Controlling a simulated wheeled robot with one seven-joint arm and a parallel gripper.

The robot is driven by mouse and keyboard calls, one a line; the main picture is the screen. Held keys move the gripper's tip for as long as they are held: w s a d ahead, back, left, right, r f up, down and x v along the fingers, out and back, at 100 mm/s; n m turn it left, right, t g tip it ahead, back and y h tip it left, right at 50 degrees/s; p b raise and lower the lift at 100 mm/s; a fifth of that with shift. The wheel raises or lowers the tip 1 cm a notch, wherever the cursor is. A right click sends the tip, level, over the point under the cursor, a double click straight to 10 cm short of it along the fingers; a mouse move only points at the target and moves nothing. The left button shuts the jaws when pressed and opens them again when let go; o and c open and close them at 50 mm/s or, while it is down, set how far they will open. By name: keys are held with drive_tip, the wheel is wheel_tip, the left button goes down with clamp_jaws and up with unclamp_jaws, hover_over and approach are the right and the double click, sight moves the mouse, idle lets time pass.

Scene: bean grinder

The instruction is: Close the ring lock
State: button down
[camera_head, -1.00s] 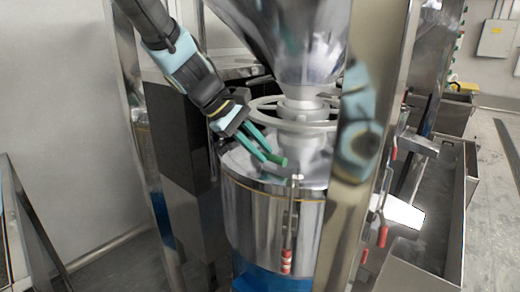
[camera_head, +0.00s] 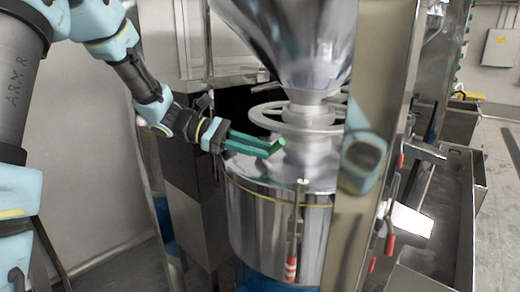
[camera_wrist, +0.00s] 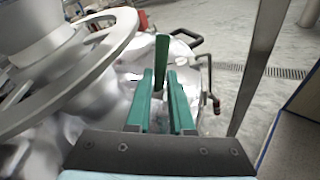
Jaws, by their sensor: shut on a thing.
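My gripper (camera_head: 266,148) reaches in from the left over the lid of the steel drum (camera_head: 255,215). Its two green fingers are shut on a short green handle (camera_head: 279,146) beside the grey neck under the funnel. In the wrist view my gripper (camera_wrist: 160,80) has the green handle (camera_wrist: 161,55) upright between its fingertips. A grey handwheel ring (camera_head: 268,118) circles the neck just above and behind the fingers; it also fills the left of the wrist view (camera_wrist: 100,62). The joint between handle and lock is hidden, so I cannot tell how far the lock has turned.
A large steel funnel (camera_head: 295,45) hangs above the drum. A steel post (camera_head: 345,225) stands close in front on the right. A rod with a red grip (camera_head: 291,268) hangs on the drum's front. Dark cabinets stand behind. Open floor (camera_wrist: 240,110) lies right in the wrist view.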

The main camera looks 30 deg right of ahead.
drive_tip(key=n+g+h, duration=0.1)
drive_tip(key=w+n+g+h+p, duration=0.1)
drive_tip(key=g, duration=0.1)
drive_tip(key=shift+a+f+h, duration=0.2)
drive_tip(key=shift+h, duration=0.1)
drive_tip(key=shift+w, duration=0.1)
idle(0.3)
drive_tip(key=c, duration=0.8)
unclamp_jaws()
drive_tip(key=shift+b+v, duration=1.25)
drive_tip(key=shift+v, duration=2.45)
drive_tip(key=shift+f, duration=0.15)
